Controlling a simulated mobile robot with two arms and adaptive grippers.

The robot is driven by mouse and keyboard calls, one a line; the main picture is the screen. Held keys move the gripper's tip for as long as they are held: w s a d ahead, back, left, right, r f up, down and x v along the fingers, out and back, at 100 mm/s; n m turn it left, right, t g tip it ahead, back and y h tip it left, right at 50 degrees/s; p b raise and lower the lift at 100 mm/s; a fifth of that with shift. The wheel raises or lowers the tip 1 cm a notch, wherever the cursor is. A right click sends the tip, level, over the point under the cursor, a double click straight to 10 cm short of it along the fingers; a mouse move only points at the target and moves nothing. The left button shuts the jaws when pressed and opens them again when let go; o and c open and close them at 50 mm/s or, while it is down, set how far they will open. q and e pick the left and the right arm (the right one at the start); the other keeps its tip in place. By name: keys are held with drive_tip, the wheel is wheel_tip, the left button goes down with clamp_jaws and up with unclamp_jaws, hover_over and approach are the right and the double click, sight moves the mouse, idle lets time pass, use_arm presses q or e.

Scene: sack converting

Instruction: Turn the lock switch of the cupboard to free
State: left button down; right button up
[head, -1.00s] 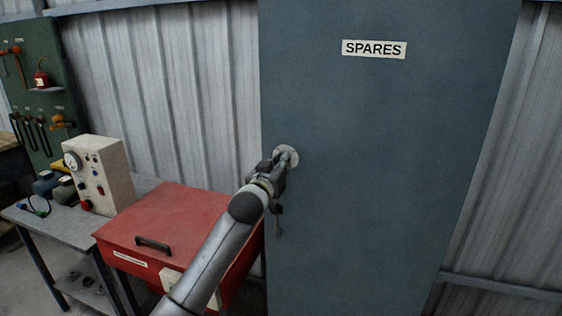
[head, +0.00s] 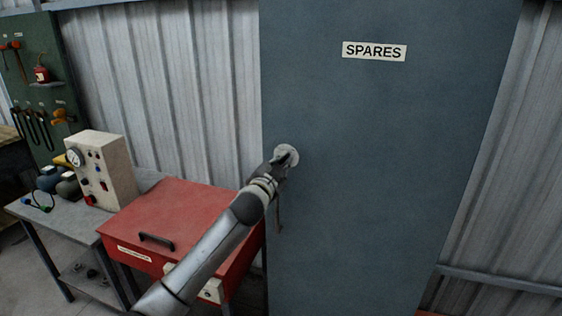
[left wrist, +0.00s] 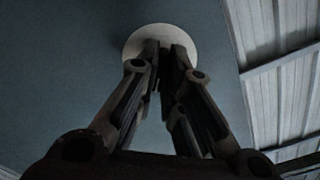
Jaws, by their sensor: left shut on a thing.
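The tall blue-grey cupboard (head: 385,170) carries a "SPARES" label and has a pale round lock plate (head: 289,152) near its left edge. My left gripper (head: 281,162) is at this plate, its fingers closed in on the lock switch at the plate's middle. In the left wrist view the two fingers (left wrist: 169,55) come together in front of the pale disc (left wrist: 134,47). The switch itself is mostly hidden between the fingertips, so its angle cannot be read. A thin dark door handle (head: 279,215) hangs just below, partly hidden by my arm. My right gripper is not in view.
A red lidded box (head: 185,220) stands close to the left of the cupboard, under my left arm. A grey bench (head: 75,222) with a beige gauge box (head: 105,165) is further left. Corrugated wall is behind. The cupboard front to the right is clear.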

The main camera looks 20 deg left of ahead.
use_arm(q)
drive_tip(key=shift+m, duration=0.6)
drive_tip(key=c, duration=1.6)
unclamp_jaws()
drive_tip(key=shift+o, duration=0.2)
drive_tip(key=shift+s, duration=0.1)
drive_tip(key=s, duration=1.1)
drive_tip(key=shift+s+a, duration=0.2)
drive_tip(key=shift+s, duration=0.2)
